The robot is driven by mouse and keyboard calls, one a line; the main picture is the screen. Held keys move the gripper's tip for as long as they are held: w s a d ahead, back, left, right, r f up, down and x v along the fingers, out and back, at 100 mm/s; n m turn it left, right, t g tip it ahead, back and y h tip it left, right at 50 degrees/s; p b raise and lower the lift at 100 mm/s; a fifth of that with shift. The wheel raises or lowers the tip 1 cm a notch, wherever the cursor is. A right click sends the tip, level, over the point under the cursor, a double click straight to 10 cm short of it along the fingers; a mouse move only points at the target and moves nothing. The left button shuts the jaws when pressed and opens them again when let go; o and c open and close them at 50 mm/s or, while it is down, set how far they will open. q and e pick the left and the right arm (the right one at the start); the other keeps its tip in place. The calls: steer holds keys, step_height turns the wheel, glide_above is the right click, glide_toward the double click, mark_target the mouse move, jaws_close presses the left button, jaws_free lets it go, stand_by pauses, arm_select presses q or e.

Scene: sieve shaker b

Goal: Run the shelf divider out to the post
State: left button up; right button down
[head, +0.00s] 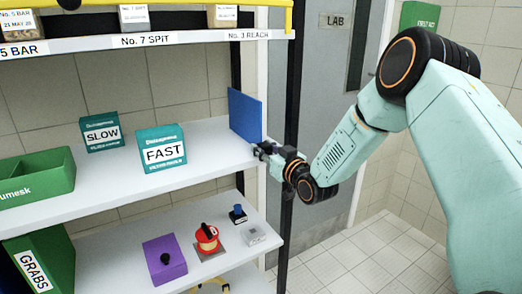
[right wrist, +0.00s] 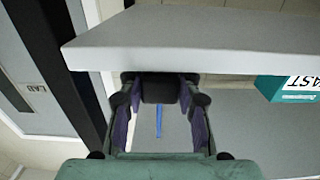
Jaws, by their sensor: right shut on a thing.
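The shelf divider (head: 244,116) is a blue upright panel at the right end of the middle shelf, a little left of the dark post (head: 292,85). A strip of shelf shows between them. My right gripper (head: 261,151) is at the shelf's front edge, at the divider's lower front corner. In the right wrist view its fingers (right wrist: 160,112) stand on both sides of a dark block, shut on the divider's front end. A thin blue strip of the divider (right wrist: 159,121) shows between them. The post (right wrist: 55,75) is at the left there. My left gripper is not in view.
On the middle shelf (head: 215,141) stand a FAST box (head: 161,149), a SLOW box (head: 101,132) and a green bin (head: 38,178). The lower shelf (head: 120,240) holds a purple block (head: 164,259) and a red knob (head: 207,238). Open floor lies right of the post.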

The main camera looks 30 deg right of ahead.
steer(key=c, duration=1.3)
jaws_free()
steer(key=shift+r, duration=0.1)
steer(key=o, duration=0.4)
steer(key=shift+s+r, duration=0.15)
steer(key=shift+s, duration=0.15)
steer(key=shift+w+f, duration=0.2)
steer(key=shift+w, duration=0.05)
steer(key=s, duration=1.2)
steer(key=shift+s+d+r, duration=0.1)
steer(key=shift+s+d, duration=0.05)
steer(key=shift+d, duration=0.1)
